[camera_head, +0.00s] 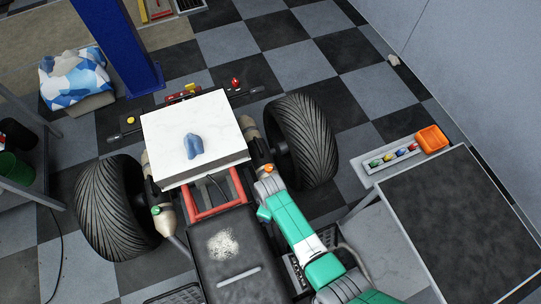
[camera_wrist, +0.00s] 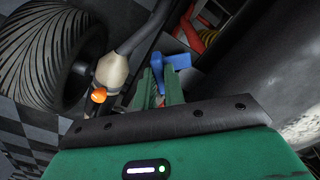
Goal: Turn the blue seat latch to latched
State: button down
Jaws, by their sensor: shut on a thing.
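The blue seat latch (camera_wrist: 179,61) shows in the wrist view at the upper middle, just beyond my fingertips, beside the dark seat edge. Part of it lies between my fingers and is hidden. My gripper (camera_wrist: 160,84) has green fingers, shut on the latch. The dark seat (camera_wrist: 265,65) fills the right of the wrist view, and the seat (camera_head: 235,262) is also in the head view with a pale worn patch. In the head view my arm covers the latch area, and I cannot make out the latch or fingertips there. Whether the latch is latched cannot be told.
A beige cylinder (camera_wrist: 112,73) with an orange knob (camera_wrist: 98,95) stands left of my fingers, beside a wheel (camera_wrist: 45,55). Red frame tubes (camera_head: 213,205) lie ahead of the seat. A white panel (camera_head: 165,125) bears a blue cloth (camera_head: 193,146). A dark-topped bench (camera_head: 460,215) is at right.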

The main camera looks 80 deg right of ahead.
jog(key=m+p, duration=0.1)
jog(key=m, duration=0.3)
jog(key=shift+r, duration=0.1)
jog(key=shift+m+p, duration=0.4)
jog(key=shift+m, duration=2.1)
jog(key=c, duration=1.5)
grip_release()
notch_tip(320, 180, up, 8)
jog(key=shift+f+p, duration=0.15)
jog(key=shift+p, duration=0.9)
